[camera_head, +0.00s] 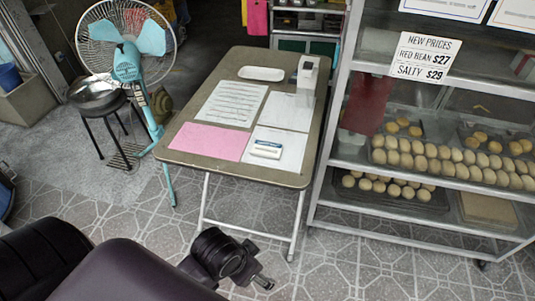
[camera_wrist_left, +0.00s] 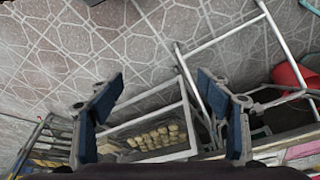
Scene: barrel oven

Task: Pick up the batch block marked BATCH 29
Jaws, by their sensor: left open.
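My left gripper (camera_head: 262,281) is low in front of the table, below the tabletop and apart from the block. In the left wrist view its two blue-padded fingers (camera_wrist_left: 158,88) are spread apart with nothing between them. That view shows floor, metal legs and rack shelving; I cannot make out the block there. My right gripper is not in view.
A pink sheet (camera_head: 210,141), white sheets, a white tray (camera_head: 261,73) and an upright white object (camera_head: 307,76) are on the table. A bun rack (camera_head: 345,140) stands right, a fan (camera_head: 127,62) and stool (camera_head: 95,97) left. Tiled floor lies in front.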

